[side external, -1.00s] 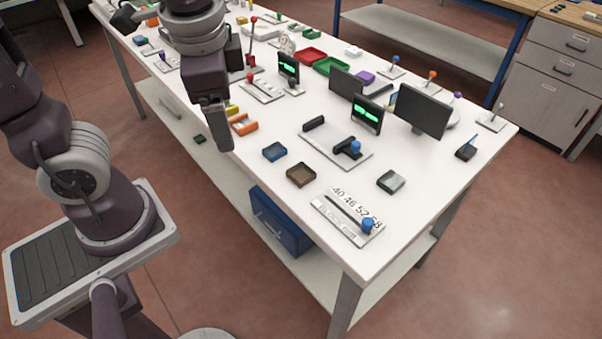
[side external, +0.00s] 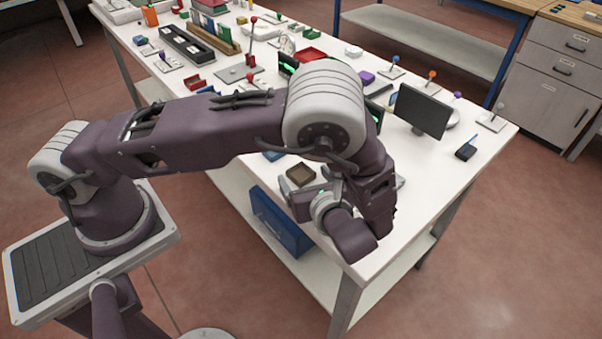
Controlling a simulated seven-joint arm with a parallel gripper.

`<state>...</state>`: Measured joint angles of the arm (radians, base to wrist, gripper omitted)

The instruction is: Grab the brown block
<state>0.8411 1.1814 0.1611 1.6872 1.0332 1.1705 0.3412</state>
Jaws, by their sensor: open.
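The brown block (side external: 300,175) looks like a shallow brown box with a darker top. It lies on the white table near its front edge, in the middle of the side external view. My gripper (side external: 308,190) is low over the table, just in front of and to the right of the block in the picture, and partly hidden by my wrist. It is open, with nothing seen in it. I cannot tell whether a finger touches the block.
A blue block (side external: 273,156) shows partly behind my arm. My arm hides the table's near right part. A blue drawer unit (side external: 277,222) hangs under the table.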

